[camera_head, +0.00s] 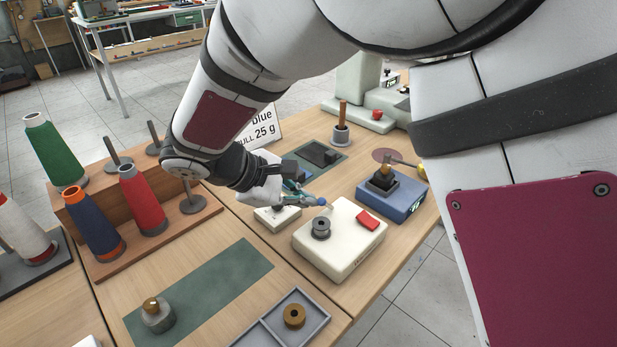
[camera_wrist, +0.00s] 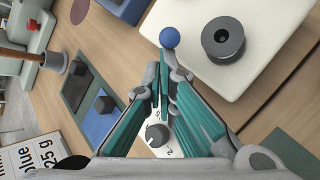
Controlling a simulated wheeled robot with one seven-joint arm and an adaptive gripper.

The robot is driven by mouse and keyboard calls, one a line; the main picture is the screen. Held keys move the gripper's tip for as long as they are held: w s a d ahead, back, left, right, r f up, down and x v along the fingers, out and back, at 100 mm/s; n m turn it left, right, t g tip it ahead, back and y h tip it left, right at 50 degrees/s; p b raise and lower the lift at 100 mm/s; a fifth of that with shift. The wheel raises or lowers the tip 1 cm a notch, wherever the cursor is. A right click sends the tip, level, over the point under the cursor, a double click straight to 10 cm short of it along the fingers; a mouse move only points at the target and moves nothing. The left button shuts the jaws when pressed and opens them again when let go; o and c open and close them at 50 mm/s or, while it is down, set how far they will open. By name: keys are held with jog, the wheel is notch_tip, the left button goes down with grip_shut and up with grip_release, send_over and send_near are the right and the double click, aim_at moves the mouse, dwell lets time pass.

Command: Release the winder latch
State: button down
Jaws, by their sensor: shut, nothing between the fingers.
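The winder is a cream box (camera_head: 345,253) on the table; its corner also fills the top right of the wrist view (camera_wrist: 262,70). It carries a dark grey bobbin (camera_head: 320,228), also in the wrist view (camera_wrist: 224,40), and a red pad (camera_head: 368,220). A small blue ball knob (camera_head: 321,201) is at its left back edge; in the wrist view the ball (camera_wrist: 169,38) lies just beyond my fingertips. My gripper (camera_wrist: 167,80), with teal fingers, is shut and empty. Its tips (camera_head: 312,200) are close beside the ball; contact cannot be told.
A small white box with a dial (camera_head: 277,217) sits below my gripper. A blue device (camera_head: 393,200) stands right of the winder, a dark green mat (camera_head: 300,168) behind. A grey tray (camera_head: 262,335) with a brass bobbin, and thread cones (camera_head: 142,200), stand nearer and left.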

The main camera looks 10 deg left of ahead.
jog(key=shift+w+d+r+g+y+p, duration=0.25)
jog(key=shift+r+g+y+p, duration=0.25)
jog(key=shift+p, duration=0.9)
jog(key=w+g+y+p, duration=0.1)
jog(key=g+p, duration=0.1)
jog(key=p, duration=0.1)
jog(key=w+d+r+g+y+p, duration=0.1)
jog(key=g+y+p, duration=0.1)
jog(key=p, duration=0.1)
jog(key=shift+d+n, duration=0.15)
jog(key=shift+n, duration=0.15)
jog(key=shift+r, duration=0.2)
jog(key=shift+r+p, duration=0.6)
jog(key=shift+r, duration=0.05)
